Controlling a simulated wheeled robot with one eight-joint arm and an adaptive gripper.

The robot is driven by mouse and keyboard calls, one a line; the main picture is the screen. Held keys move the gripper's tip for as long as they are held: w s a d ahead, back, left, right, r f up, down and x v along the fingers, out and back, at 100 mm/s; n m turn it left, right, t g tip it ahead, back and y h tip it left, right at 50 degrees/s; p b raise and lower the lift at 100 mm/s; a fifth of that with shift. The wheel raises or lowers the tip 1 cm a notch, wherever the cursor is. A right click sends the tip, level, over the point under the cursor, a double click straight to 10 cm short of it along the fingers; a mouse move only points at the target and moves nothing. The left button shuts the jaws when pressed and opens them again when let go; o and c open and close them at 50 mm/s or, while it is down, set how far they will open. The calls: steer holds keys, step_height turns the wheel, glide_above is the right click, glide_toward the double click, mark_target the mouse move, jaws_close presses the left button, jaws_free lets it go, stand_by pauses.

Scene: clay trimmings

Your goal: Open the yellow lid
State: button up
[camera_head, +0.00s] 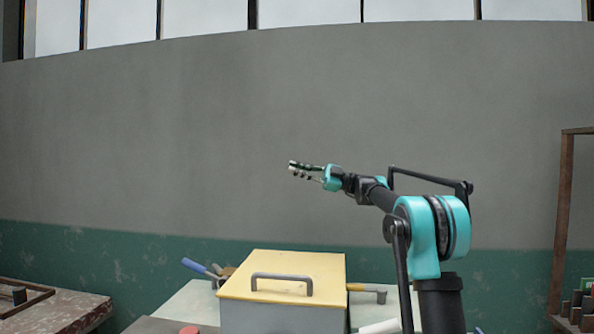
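The yellow lid (310,266) lies flat on a grey box (258,319) at the bottom middle of the head view. The lid looks closed. A dark grey bar handle (282,278) stands on the lid near its front edge. My gripper (291,170) is raised well above and behind the lid in the picture, pointing left. It is apart from the lid and handle, and nothing shows in it.
Blue- and tan-handled tools (197,267) lie left of the box. Another handled tool (366,288) is at its right. A worn table (75,312) stands at far left, a rack (566,220) at far right. The air above the lid is free.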

jaws_close()
steer(key=shift+c, duration=0.3)
jaws_free()
steer(key=o, duration=0.7)
steer(key=shift+o, duration=0.2)
steer(key=shift+d, duration=0.1)
steer(key=v, duration=1.2)
